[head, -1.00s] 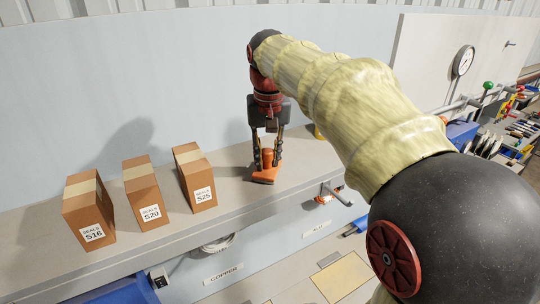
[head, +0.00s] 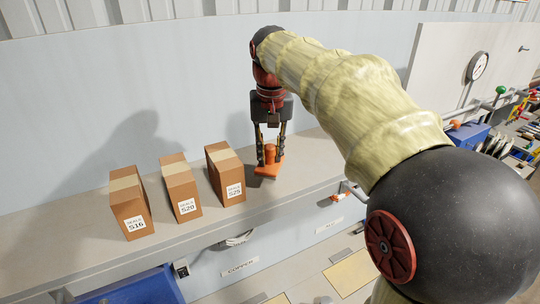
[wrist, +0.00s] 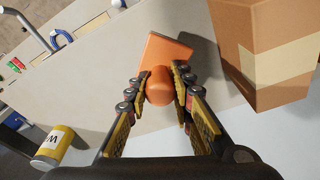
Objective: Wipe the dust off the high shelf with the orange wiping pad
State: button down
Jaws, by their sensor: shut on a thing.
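The orange wiping pad (head: 268,171) is on the high shelf (head: 215,218), right of the boxes. My gripper (head: 271,158) points down and is shut on the pad's upright handle. In the wrist view my gripper's fingers (wrist: 160,90) close on both sides of the orange handle, and the pad's flat base (wrist: 167,48) shows beyond it. The pad's base appears to rest on the shelf surface. I cannot make out dust on the grey shelf top.
Three brown boxes, S16 (head: 131,208), S20 (head: 181,190) and S25 (head: 226,176), stand left of the pad; S25 is close to it. A yellow can (wrist: 53,146) lies or stands on the other side in the wrist view. A wall rises behind the shelf.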

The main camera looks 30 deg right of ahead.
aim_at(268, 146)
jog(key=shift+r, duration=0.7)
jog(key=shift+a+r+p, duration=0.25)
jog(key=shift+r+p, duration=0.55)
jog(key=shift+p, duration=0.1)
jog(key=shift+d+r+p, duration=0.2)
jog(key=shift+r+p, duration=0.6)
jog(key=shift+r, duration=0.15)
jog(key=shift+a+r, duration=0.1)
jog(key=shift+r, duration=0.05)
